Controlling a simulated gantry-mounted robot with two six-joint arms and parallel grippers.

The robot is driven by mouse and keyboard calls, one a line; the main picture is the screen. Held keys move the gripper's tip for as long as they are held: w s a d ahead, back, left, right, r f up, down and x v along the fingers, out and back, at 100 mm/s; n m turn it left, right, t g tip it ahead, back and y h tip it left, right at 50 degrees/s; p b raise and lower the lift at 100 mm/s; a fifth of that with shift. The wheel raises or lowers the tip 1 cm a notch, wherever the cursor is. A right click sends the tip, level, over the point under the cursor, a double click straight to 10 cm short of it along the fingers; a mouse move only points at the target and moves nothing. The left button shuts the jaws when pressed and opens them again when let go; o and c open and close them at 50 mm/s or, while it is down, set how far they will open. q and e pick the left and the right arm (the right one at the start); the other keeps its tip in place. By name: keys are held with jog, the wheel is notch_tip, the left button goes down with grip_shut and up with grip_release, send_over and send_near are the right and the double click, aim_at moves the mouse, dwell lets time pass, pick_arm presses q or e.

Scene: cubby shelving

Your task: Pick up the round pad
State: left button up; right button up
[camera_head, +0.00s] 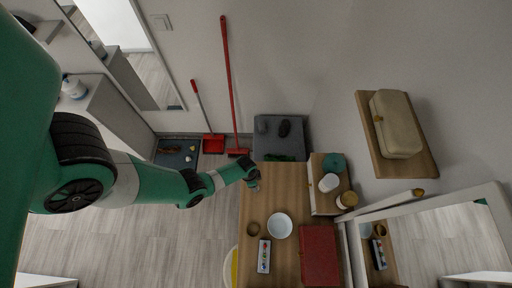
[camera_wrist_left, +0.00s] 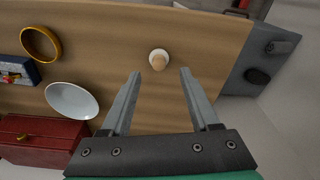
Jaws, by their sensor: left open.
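A small round white piece with a tan knob-like top (camera_wrist_left: 159,59) lies on the wooden table (camera_wrist_left: 200,40) in the left wrist view. It looks like the round pad, but I cannot be sure. My left gripper (camera_wrist_left: 159,85) is open and empty, with the piece ahead of the gap between its fingers, apart from them. In the head view my left gripper (camera_head: 253,183) is over the table's far left corner, and it largely hides the piece there. My right gripper is not in view.
A white bowl (camera_head: 280,225), a brown ring-shaped item (camera_head: 253,229), a small tray of coloured pieces (camera_head: 264,256) and a red box (camera_head: 320,256) occupy the nearer table. A raised wooden stand (camera_head: 318,202) holds jars at right. A grey surface (camera_head: 270,143) with dark items adjoins the far edge.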

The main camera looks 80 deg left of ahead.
pick_arm(q)
jog(key=f+b, duration=0.2)
jog(key=f, duration=0.1)
jog(key=f+b, duration=0.1)
jog(key=f, duration=0.1)
jog(key=shift+w+d, duration=0.1)
jog(key=shift+w, duration=0.3)
jog(key=shift+r, duration=0.1)
grip_shut()
